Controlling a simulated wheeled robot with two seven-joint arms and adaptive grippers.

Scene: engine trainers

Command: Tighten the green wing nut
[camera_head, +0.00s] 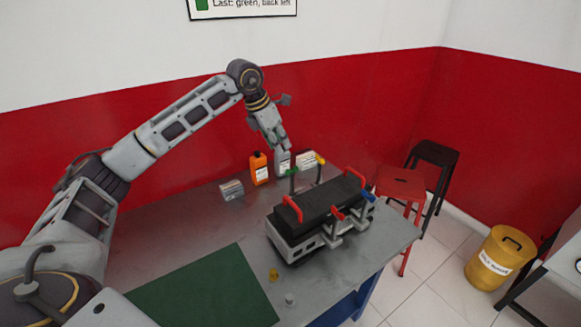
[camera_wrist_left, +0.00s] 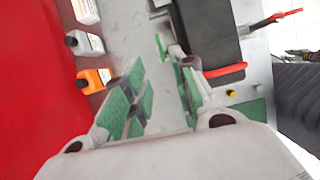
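The green wing nut (camera_head: 292,172) sits on top of a thin upright stud at the back left of the engine trainer (camera_head: 290,247), which has a black cover with red handles. In the left wrist view the green wing nut (camera_wrist_left: 161,46) shows just beyond the fingertips, nearer the right-hand finger. My left gripper (camera_head: 286,147) hangs above and slightly left of the nut, pointing down. Its green-padded fingers (camera_wrist_left: 157,68) are apart with nothing between them. My right gripper is in neither view.
Yellow (camera_head: 320,160), red (camera_head: 337,213) and blue (camera_head: 369,196) wing nuts stand around the cover. An orange bottle (camera_head: 259,168), a grey bottle (camera_head: 283,164) and boxes stand behind. A green mat (camera_head: 205,290) and small yellow cap (camera_head: 273,274) lie in front. A wall sign (camera_head: 242,6) reads "Last: green, back left".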

